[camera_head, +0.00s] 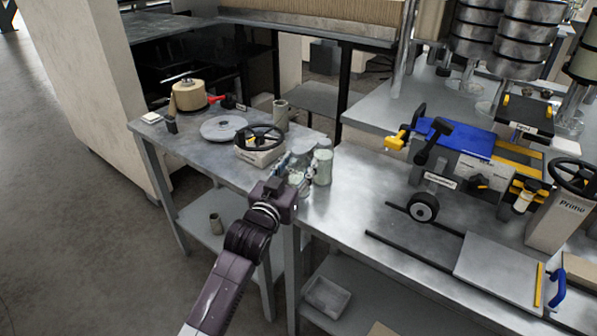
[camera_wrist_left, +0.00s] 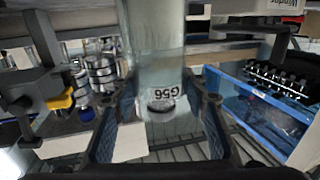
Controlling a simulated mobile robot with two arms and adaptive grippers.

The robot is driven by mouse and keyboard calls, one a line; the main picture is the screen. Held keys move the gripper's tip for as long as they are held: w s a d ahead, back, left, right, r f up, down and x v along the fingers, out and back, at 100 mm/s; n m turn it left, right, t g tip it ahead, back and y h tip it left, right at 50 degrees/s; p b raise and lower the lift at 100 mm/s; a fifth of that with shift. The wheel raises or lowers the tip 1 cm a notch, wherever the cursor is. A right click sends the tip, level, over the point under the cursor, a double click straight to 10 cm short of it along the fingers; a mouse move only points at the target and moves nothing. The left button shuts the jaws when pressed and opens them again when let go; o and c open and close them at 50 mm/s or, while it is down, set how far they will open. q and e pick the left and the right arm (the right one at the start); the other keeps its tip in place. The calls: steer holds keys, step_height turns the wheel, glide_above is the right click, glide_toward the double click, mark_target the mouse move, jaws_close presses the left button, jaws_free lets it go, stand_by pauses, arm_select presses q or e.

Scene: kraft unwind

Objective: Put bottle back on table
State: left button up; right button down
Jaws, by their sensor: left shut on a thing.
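My left gripper (camera_head: 287,166) is at the right end of the left table (camera_head: 190,148), by a small group of pale jars and bottles (camera_head: 322,167). In the left wrist view, a pale translucent bottle (camera_wrist_left: 160,50) marked "G56" stands between the two blue-lined fingers of this gripper (camera_wrist_left: 163,108). The fingers are shut on it. In the head view the arm and neighbouring jars partly hide the held bottle, and I cannot tell whether its base touches the table. My right gripper is not in view.
A black handwheel (camera_head: 259,138) on a pale block, a grey disc (camera_head: 223,127) and a tan roll (camera_head: 189,96) stand on the left table. A blue-topped machine (camera_head: 455,137) stands on the right bench. Bare metal (camera_head: 345,205) lies right of the jars.

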arm_select(q)
steer(key=shift+f, duration=1.1)
steer(key=o, duration=1.5)
steer(key=shift+f, duration=0.15)
steer(key=shift+o, duration=0.2)
